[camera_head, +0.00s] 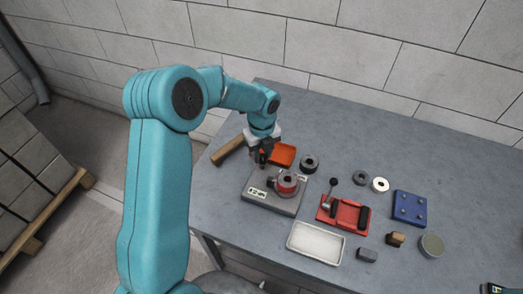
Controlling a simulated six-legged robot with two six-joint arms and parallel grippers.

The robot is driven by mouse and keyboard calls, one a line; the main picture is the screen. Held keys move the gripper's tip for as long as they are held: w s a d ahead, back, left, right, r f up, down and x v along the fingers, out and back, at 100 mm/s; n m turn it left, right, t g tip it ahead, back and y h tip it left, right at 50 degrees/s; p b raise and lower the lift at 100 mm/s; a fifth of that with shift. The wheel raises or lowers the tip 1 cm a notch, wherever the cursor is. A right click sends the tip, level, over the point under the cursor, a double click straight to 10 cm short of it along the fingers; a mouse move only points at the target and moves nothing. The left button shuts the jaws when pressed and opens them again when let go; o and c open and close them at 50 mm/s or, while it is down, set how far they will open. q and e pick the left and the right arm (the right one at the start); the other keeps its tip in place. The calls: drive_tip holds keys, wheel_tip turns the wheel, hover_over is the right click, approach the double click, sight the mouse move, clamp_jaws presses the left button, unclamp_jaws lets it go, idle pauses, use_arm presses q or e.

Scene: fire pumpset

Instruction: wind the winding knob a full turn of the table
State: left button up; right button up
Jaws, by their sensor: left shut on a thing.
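A grey base block (258,198) with a white label stands near the left end of the workbench. My left arm reaches in from the left, and my left gripper (262,158) points down at the back left of the block. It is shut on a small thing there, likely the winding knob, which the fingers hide. I cannot make out the knob itself.
A dark ring (309,163), a red fixture with a lever (343,214), a white tray (315,243) and a blue block (409,207) stand to the right. The bench's back right is clear.

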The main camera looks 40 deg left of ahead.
sight(262, 156)
use_arm(q)
drive_tip(key=m, duration=0.3)
drive_tip(key=m+p, duration=0.1)
drive_tip(key=shift+w+r+m, duration=0.25)
drive_tip(key=shift+m, duration=0.05)
idle(0.5)
drive_tip(key=o, duration=1.1)
drive_tip(key=shift+c, duration=0.2)
drive_tip(key=shift+s+f, duration=0.1)
wheel_tip(262, 156, up, 16)
drive_tip(key=b, duration=0.1)
drive_tip(key=shift+r, duration=0.2)
drive_tip(key=shift+s+f, duration=0.1)
drive_tip(key=shift+s, duration=0.05)
